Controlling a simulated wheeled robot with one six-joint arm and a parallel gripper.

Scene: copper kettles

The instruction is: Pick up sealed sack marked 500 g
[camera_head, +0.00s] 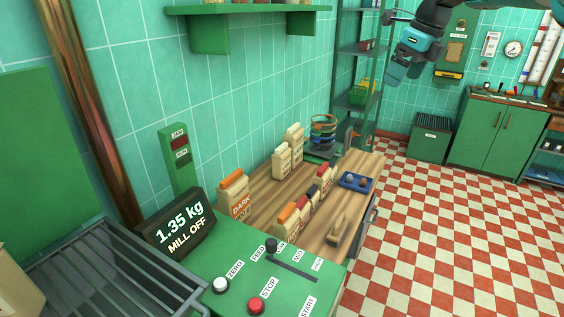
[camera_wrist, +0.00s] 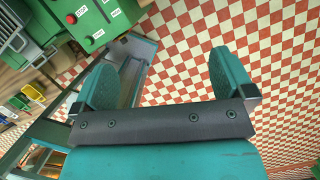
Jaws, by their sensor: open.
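Several paper sacks stand upright on a wooden bench top (camera_head: 259,207) in the head view. A larger sack with an orange top (camera_head: 235,198) has lettering that seems to read "DARK". Two cream sacks, a nearer one (camera_head: 282,161) and a farther one (camera_head: 293,142), stand by the wall. A row of smaller sacks with coloured tops includes an orange-topped one (camera_head: 287,220) and a red-topped one (camera_head: 322,179). I cannot read a 500 g mark on any. My gripper (camera_wrist: 166,82) is open and empty, well away from the sacks, above the checked floor; it shows at upper right in the head view (camera_head: 393,72).
A green control panel (camera_head: 230,262) with buttons and a lever, and a display (camera_head: 178,229) reading "1.35 kg MILL OFF", stand before the sacks. The checked floor (camera_head: 440,230) is clear.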

